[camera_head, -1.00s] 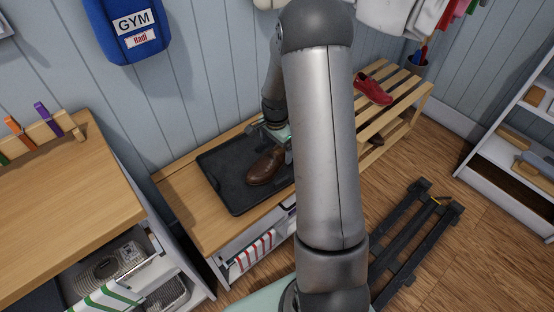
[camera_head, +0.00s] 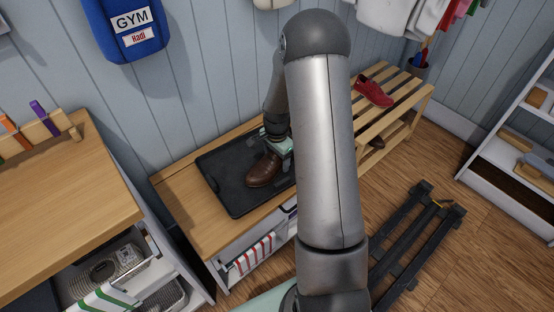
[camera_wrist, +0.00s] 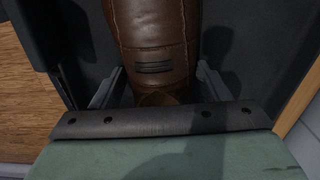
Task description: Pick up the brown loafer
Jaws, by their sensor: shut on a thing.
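The brown loafer (camera_head: 264,170) is on the black tray (camera_head: 226,190), which lies on the wooden bench. My gripper (camera_head: 280,146) is at the loafer's rear end, partly hidden by my own arm. In the wrist view, the fingers (camera_wrist: 150,92) stand on both sides of the brown leather loafer (camera_wrist: 153,38) and are shut on it. The tray also fills the background of the wrist view. I cannot tell whether the loafer touches the tray or is slightly above it.
A slatted wooden rack (camera_head: 398,92) with a red shoe (camera_head: 373,92) stands right of the bench. A wooden cabinet top (camera_head: 60,190) is at left. A dark slatted frame (camera_head: 420,235) lies on the floor at right. A blue gym bag (camera_head: 128,28) hangs on the wall.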

